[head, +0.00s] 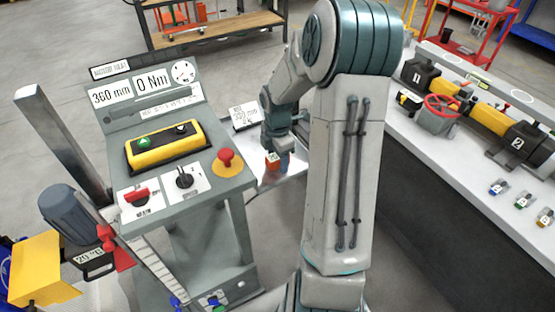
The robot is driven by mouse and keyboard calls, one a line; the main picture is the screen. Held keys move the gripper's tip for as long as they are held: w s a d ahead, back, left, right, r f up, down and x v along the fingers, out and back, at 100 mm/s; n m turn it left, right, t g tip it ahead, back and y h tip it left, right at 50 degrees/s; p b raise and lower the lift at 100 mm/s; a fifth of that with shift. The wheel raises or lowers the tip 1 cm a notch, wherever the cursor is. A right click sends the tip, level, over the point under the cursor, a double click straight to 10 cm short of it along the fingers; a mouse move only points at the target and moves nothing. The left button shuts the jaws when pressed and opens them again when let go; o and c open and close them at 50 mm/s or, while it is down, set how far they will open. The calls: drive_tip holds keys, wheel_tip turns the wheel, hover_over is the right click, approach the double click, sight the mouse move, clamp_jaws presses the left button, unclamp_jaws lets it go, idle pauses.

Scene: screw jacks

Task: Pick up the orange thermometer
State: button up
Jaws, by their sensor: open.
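A small orange object (272,163), which looks like the orange thermometer, stands on a light shelf right of the grey control console. It is small in the head view, and its right side is partly covered by a bluish-grey piece that I cannot make out. My gripper (278,150) points down close above it, at the end of my arm. The jaws are open. The fingertips are too small and partly hidden to tell whether they stand around the orange object or just over it.
The console (225,195) stands at the left, with a red mushroom button (226,158) near my gripper. At the right, a long bench (475,190) carries yellow-black jacks and a red handwheel (442,106).

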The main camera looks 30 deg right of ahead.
drive_tip(key=c, duration=1.2)
drive_tip(key=shift+o, duration=0.2)
drive_tip(key=shift+r, duration=0.15)
wheel_tip(320, 180, up, 4)
drive_tip(key=shift+w+r, duration=0.1)
drive_tip(key=shift+r, duration=0.05)
drive_tip(key=s+d+r+b, duration=0.1)
drive_tip(key=s+d+r, duration=0.5)
drive_tip(key=d, duration=0.3)
drive_tip(key=shift+s+d+r, duration=0.15)
drive_tip(key=shift+s+r, duration=0.15)
drive_tip(key=shift+s, duration=0.35)
